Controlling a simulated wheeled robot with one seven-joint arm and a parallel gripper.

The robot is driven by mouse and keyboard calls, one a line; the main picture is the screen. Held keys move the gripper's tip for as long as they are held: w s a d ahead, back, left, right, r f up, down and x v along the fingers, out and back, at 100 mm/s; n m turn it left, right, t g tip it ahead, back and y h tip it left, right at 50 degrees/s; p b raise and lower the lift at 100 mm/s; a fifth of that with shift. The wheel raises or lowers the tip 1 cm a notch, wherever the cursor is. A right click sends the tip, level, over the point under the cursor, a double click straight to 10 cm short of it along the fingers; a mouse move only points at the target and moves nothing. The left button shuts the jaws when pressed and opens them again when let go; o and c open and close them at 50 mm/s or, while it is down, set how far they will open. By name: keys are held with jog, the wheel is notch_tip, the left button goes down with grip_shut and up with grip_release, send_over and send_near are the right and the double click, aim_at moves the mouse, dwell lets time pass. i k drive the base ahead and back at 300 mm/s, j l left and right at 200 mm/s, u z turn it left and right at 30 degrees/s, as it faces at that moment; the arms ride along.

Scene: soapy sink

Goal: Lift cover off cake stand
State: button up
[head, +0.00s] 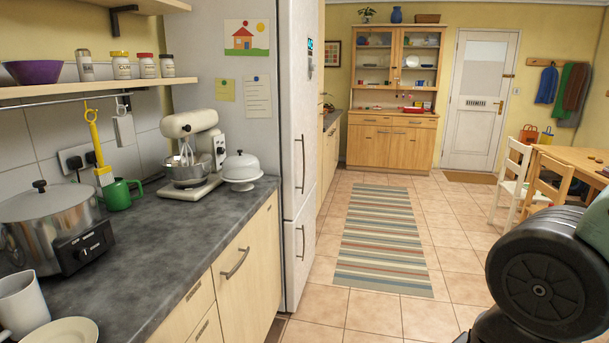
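The cake stand (242,184) is white and stands on the grey worktop near its far end, beside the fridge. Its white domed cover (241,166) with a dark knob on top sits on it, closed down over the plate. Whatever is under the cover is hidden. My gripper is not in view; only a dark rounded part of my arm shows at the lower right, far from the cake stand.
A stand mixer (193,150) stands just left of the cake stand. A green mug (122,194) and a large steel pot (52,225) are further left on the worktop (150,260). A tall fridge (298,150) is behind. The floor holds a striped rug (384,236).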

aim_at(237, 166)
jog(key=i+z, duration=0.2)
jog(key=i, duration=1.25)
jog(key=i+u, duration=0.45)
jog(key=i+l+u, duration=0.15)
jog(key=u, duration=0.3)
jog(key=i, duration=0.1)
